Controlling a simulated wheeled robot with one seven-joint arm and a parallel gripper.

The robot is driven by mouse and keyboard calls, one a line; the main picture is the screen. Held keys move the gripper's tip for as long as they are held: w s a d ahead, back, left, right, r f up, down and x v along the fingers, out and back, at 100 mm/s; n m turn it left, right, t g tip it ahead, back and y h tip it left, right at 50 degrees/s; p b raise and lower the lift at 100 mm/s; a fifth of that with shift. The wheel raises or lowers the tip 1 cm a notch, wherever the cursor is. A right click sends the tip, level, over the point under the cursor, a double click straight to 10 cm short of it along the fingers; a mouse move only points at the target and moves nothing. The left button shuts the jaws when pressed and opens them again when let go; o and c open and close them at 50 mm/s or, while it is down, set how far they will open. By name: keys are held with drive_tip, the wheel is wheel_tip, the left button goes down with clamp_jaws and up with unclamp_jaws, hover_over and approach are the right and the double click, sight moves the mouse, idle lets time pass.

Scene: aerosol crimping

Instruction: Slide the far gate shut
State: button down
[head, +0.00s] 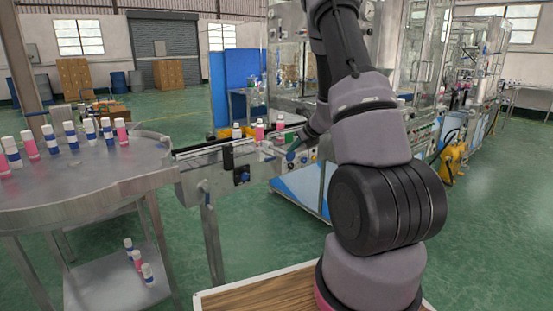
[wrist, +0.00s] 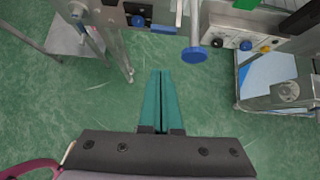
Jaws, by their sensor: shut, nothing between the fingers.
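My gripper (wrist: 162,74) has teal fingers pressed together with nothing between them. In the wrist view it points past the front side of the conveyor, over the green floor. A round blue knob on a metal rod (wrist: 194,54) stands out from the conveyor side, ahead and right of the fingertips, apart from them. I cannot tell which part is the far gate; my arm covers some of the conveyor's far end.
A round steel table (head: 90,185) with several bottles stands at the left, joining the conveyor (head: 215,160). Several bottles stand on its lower shelf (head: 105,290). A control panel with buttons (wrist: 235,42) lies right of the knob. Open green floor lies beneath the gripper.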

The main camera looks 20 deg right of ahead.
sight(266, 152)
drive_tip(key=w+r+x, duration=0.1)
drive_tip(key=x, duration=1.2)
drive_tip(key=shift+w+r, duration=0.25)
drive_tip(key=shift+w, duration=0.2)
drive_tip(key=w, duration=0.2)
drive_tip(key=w+a, duration=0.1)
drive_tip(key=w, duration=0.1)
drive_tip(key=w+a, duration=0.1)
drive_tip(key=w, duration=0.1)
drive_tip(key=shift+w, duration=0.1)
drive_tip(key=shift+w+r, duration=0.15)
drive_tip(key=shift+r, duration=0.05)
